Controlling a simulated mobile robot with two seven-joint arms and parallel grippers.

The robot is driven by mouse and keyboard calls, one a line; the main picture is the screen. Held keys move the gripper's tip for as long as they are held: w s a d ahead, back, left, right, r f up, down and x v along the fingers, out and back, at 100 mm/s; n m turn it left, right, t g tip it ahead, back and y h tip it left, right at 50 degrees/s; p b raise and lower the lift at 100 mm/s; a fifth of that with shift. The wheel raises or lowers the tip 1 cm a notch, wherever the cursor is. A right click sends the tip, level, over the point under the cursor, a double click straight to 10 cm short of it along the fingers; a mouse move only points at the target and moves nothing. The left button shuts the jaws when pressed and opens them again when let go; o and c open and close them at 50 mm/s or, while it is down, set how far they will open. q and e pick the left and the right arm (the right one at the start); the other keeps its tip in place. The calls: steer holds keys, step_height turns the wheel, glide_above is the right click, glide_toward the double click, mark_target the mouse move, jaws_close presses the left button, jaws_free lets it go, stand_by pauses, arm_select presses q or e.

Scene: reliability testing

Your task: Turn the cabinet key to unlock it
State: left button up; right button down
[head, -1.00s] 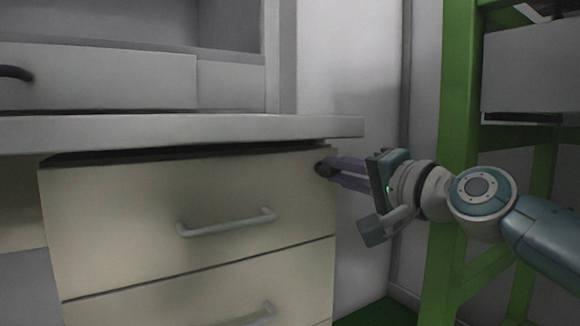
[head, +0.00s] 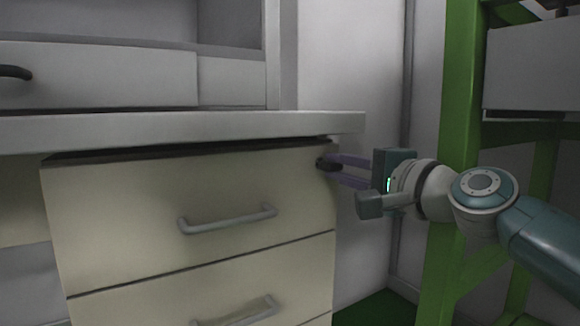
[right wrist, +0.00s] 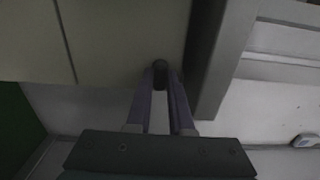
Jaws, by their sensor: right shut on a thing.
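The cream drawer cabinet (head: 110,210) stands under the grey desk top, and its drawers look closed. A small dark key (head: 325,163) sits at the upper right corner of the top drawer front. My right gripper (head: 333,166) reaches it from the right with its purple fingers and is shut on it. In the right wrist view the dark key (right wrist: 160,68) is between the two fingertips, against the cream front. The fingertips cover part of the key, and the lock itself is hidden. My left gripper is not in view.
The grey desk top (head: 200,128) overhangs just above the key and my right gripper. A green rack frame (head: 455,120) stands close behind my right wrist. The top drawer has a grey bar handle (head: 228,219). A white wall is behind the cabinet.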

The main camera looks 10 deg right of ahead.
steer(key=c, duration=0.8)
jaws_free()
